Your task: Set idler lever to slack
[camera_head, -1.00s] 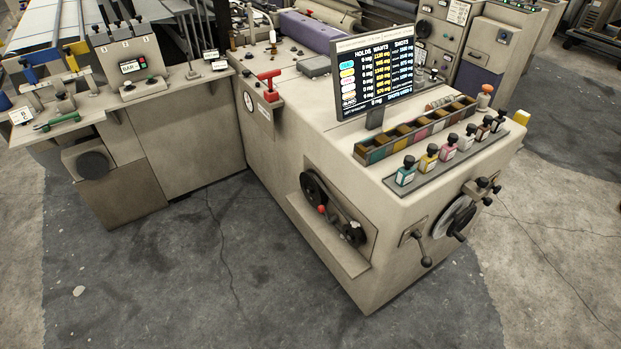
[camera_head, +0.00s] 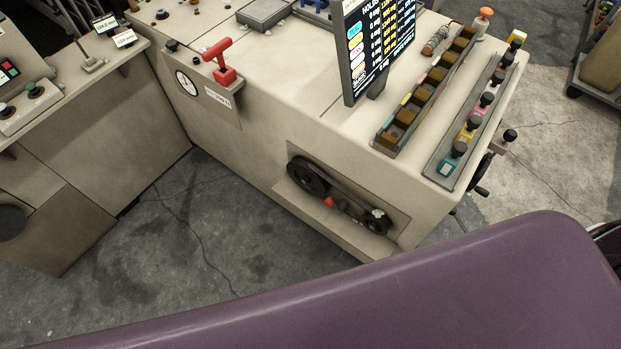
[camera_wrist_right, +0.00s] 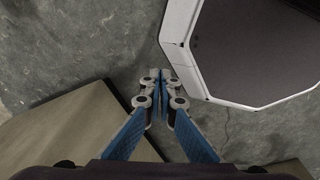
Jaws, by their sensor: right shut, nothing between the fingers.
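A belt drive (camera_head: 335,200) is set in a recess low on the side of the beige machine (camera_head: 240,140). Its dark belt runs around a larger pulley at the left and a smaller one at the right. A small red knob (camera_head: 329,202) sits between the pulleys and looks like the end of the idler lever; the lever's arm is too small to make out. My right gripper (camera_wrist_right: 160,76) is shut and empty in the right wrist view, above the grey floor. It is not seen in the head view, so its distance from the knob cannot be told. My left gripper is not in view.
A red T-shaped handle (camera_head: 221,62) and a gauge (camera_head: 186,83) are on the machine's upper edge. Cracked floor (camera_head: 190,235) is open before the machine.

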